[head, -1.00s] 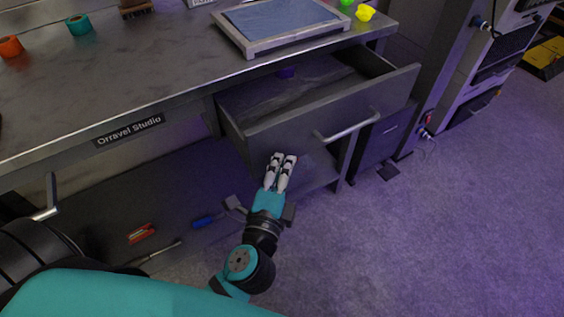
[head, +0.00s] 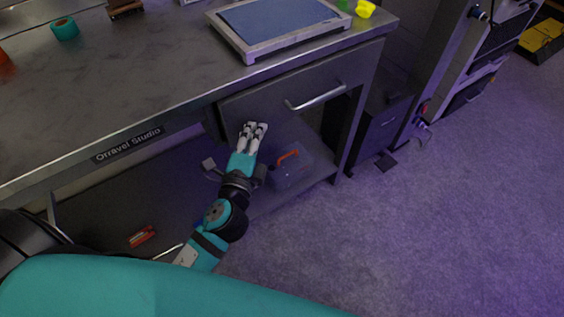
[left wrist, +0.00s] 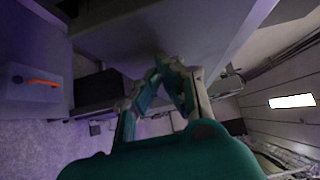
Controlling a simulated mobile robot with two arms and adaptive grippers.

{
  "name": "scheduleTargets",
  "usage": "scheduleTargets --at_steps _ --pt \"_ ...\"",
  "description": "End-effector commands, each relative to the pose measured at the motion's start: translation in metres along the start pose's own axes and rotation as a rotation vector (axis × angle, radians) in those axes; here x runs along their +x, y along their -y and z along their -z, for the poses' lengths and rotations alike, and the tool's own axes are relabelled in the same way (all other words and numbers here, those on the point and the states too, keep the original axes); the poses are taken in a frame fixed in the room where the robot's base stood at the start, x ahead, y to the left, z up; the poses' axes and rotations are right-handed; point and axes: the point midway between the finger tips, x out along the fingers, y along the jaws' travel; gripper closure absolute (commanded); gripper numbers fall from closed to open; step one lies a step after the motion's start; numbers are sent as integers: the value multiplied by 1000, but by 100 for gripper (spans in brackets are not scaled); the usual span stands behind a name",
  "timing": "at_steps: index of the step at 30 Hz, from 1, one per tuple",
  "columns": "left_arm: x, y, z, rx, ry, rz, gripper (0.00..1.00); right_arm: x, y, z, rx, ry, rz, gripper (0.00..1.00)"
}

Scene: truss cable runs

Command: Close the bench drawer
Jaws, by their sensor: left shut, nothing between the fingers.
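The bench drawer (head: 312,92) is a dark grey metal front with a silver bar handle (head: 316,97). In the head view it sits in or almost in line with the bench edge, and its inside no longer shows. My left gripper (head: 254,127) is shut and empty. Its fingertips are at the left part of the drawer front, left of the handle, and appear to touch it. In the left wrist view the shut fingers (left wrist: 172,66) point at a grey panel. My right gripper is not in view.
The metal bench (head: 120,80) carries a tray with a blue mat (head: 280,18), a teal ring (head: 65,29) and a yellow piece (head: 365,9). On the shelf below are a grey box with an orange handle (head: 290,168) and a red item (head: 142,236). Purple floor lies open at right.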

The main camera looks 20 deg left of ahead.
Motion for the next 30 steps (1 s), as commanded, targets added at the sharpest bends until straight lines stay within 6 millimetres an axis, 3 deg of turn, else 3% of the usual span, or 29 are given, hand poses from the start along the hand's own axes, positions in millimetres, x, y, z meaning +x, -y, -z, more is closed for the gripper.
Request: scheduleTargets --at_steps 6,20,25,30 --pt "14 2 -14 -2 1 1 100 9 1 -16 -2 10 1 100" --pt "11 0 -17 -2 7 -1 100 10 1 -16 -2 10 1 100" --pt "-14 0 -16 -3 5 -4 100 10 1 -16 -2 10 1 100" --pt "-55 -1 -14 -7 5 -6 100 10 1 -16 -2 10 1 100"
